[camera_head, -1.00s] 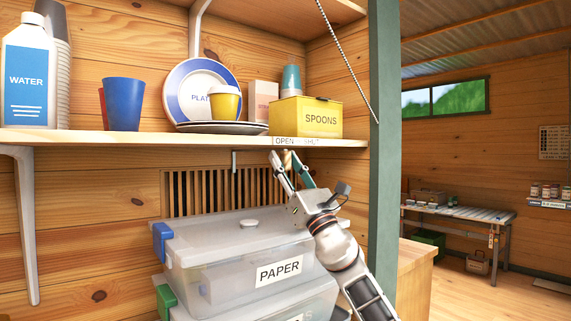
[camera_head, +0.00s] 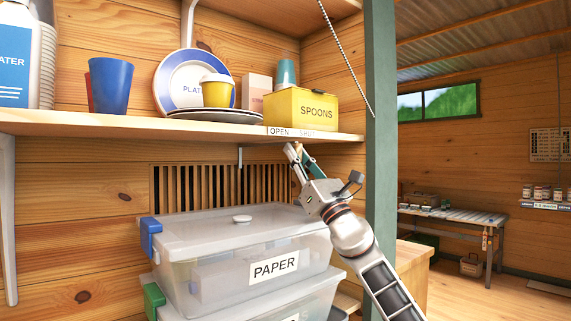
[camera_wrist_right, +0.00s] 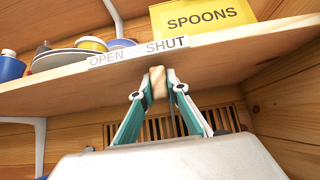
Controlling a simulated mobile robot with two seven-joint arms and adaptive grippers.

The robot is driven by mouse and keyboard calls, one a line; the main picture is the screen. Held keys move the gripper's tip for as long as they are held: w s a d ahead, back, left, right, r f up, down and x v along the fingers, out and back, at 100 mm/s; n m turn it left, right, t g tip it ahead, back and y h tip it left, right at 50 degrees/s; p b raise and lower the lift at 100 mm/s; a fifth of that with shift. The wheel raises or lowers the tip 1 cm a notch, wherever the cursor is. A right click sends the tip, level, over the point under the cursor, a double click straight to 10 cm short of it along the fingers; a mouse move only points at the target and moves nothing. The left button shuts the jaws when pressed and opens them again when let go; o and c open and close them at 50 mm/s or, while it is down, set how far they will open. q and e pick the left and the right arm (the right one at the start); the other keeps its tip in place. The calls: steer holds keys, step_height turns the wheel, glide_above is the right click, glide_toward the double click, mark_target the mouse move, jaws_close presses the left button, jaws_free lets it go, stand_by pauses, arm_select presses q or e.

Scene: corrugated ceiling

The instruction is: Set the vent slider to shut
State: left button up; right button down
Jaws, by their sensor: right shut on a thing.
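The vent (camera_head: 215,187) is a panel of wooden slats with dark gaps between them, on the back wall under the shelf; boxes hide its lower part. A strip label (camera_wrist_right: 140,50) on the shelf's front edge reads OPEN at left and SHUT at right. My right gripper (camera_head: 297,152) is just under that edge. In the right wrist view its fingers are shut on a small wooden knob (camera_wrist_right: 157,82), which sits below the left part of the word SHUT. How the knob joins the vent is hidden. My left gripper is not in view.
The shelf (camera_head: 120,124) above carries a yellow SPOONS box (camera_head: 300,108), plates, cups and a water bottle. Clear lidded boxes, the upper one labelled PAPER (camera_head: 230,275), stand below the vent. A green post (camera_head: 380,150) rises right of my gripper.

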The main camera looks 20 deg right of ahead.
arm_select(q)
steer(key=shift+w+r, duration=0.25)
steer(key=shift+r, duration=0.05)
arm_select(e)
steer(key=shift+d+r, duration=0.15)
steer(key=shift+d, duration=0.1)
steer(key=c, duration=2)
jaws_free()
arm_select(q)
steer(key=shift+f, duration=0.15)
arm_select(e)
steer(key=shift+o, duration=0.2)
steer(key=shift+w+d, duration=0.1)
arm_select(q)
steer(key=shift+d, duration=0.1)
arm_select(e)
steer(key=shift+s+f, duration=0.35)
steer(key=shift+f, duration=0.15)
steer(key=v, duration=1.1)
steer(key=shift+r, duration=0.1)
